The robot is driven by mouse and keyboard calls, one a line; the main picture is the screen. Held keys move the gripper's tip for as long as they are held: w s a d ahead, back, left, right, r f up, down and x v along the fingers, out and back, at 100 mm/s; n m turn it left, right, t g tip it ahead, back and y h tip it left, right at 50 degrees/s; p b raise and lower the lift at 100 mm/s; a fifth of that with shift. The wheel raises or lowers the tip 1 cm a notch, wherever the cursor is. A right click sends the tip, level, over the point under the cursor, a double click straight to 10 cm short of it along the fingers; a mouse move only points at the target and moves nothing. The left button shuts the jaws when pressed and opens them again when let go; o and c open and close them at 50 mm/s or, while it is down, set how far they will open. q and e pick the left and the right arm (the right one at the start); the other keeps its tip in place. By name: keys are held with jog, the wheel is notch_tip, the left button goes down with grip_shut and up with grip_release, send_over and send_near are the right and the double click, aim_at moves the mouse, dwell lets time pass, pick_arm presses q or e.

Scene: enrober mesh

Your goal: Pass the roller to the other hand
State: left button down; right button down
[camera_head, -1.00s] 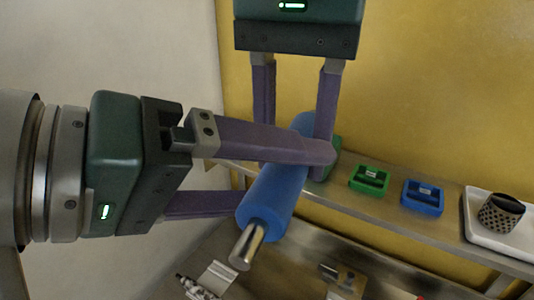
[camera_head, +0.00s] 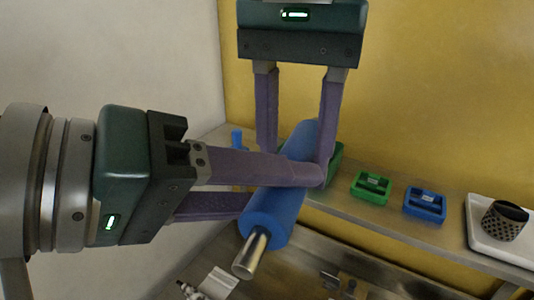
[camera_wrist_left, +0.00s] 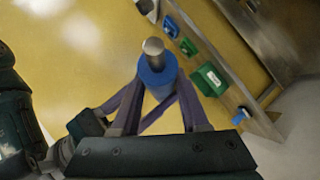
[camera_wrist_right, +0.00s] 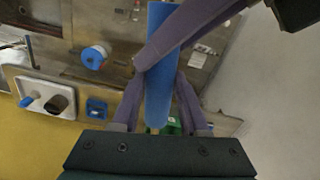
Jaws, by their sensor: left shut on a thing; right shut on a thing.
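The blue roller (camera_head: 277,213) has a metal end (camera_head: 251,255) that points down toward the front in the head view. My left gripper (camera_head: 283,190) comes in from the left and is shut on the roller near its middle. My right gripper (camera_head: 297,155) comes down from above and is shut on the roller's far part. Both grippers hold it at once, above and in front of the shelf. The roller shows end-on in the left wrist view (camera_wrist_left: 158,82) and lengthwise in the right wrist view (camera_wrist_right: 160,60). The left fingers hide part of it.
A shelf (camera_head: 400,225) along the yellow wall bears a green block (camera_head: 371,187), a blue block (camera_head: 425,204) and a white tray (camera_head: 490,238) with a dark perforated cup (camera_head: 504,219). Another green thing (camera_head: 332,162) is partly hidden behind the right gripper. Metal fittings lie below.

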jog(key=shift+c, duration=1.7)
grip_release()
